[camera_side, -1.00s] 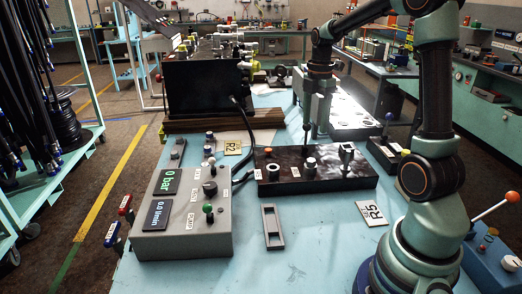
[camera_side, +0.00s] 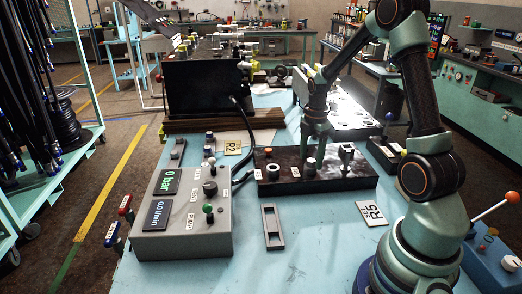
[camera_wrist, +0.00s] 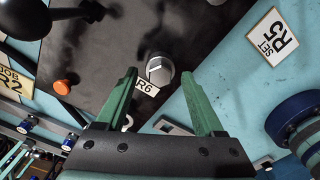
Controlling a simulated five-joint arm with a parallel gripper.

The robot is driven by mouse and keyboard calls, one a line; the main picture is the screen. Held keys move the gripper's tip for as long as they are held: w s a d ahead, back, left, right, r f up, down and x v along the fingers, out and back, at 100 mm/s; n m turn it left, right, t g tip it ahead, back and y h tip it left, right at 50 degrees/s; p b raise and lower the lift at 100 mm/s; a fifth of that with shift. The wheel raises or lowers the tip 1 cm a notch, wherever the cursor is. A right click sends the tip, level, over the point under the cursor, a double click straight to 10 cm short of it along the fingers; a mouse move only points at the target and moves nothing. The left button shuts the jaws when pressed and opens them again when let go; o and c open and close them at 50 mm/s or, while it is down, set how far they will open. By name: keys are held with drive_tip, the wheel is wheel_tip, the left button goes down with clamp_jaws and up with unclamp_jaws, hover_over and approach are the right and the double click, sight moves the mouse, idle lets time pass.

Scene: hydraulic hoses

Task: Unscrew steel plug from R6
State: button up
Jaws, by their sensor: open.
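The steel plug (camera_wrist: 160,68) is a round grey cap with a bar-like mark, beside a white R6 label (camera_wrist: 147,87) on a black block. It also shows in the side view (camera_side: 311,164), standing on the block's front part. My gripper (camera_wrist: 159,74) is open. In the wrist view its two green fingers appear on either side of the plug; whether they touch it cannot be told. In the side view my gripper (camera_side: 313,146) points down just above and behind the plug, and its fingertips are hard to make out.
A grey control box (camera_side: 180,222) stands at left. An R5 plate (camera_side: 372,213) and a grey frame (camera_side: 272,226) lie in front.

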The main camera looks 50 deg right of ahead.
drive_tip(key=shift+f, duration=0.1)
clamp_jaws()
drive_tip(key=n, duration=0.6)
idle(0.3)
drive_tip(key=n, duration=0.6)
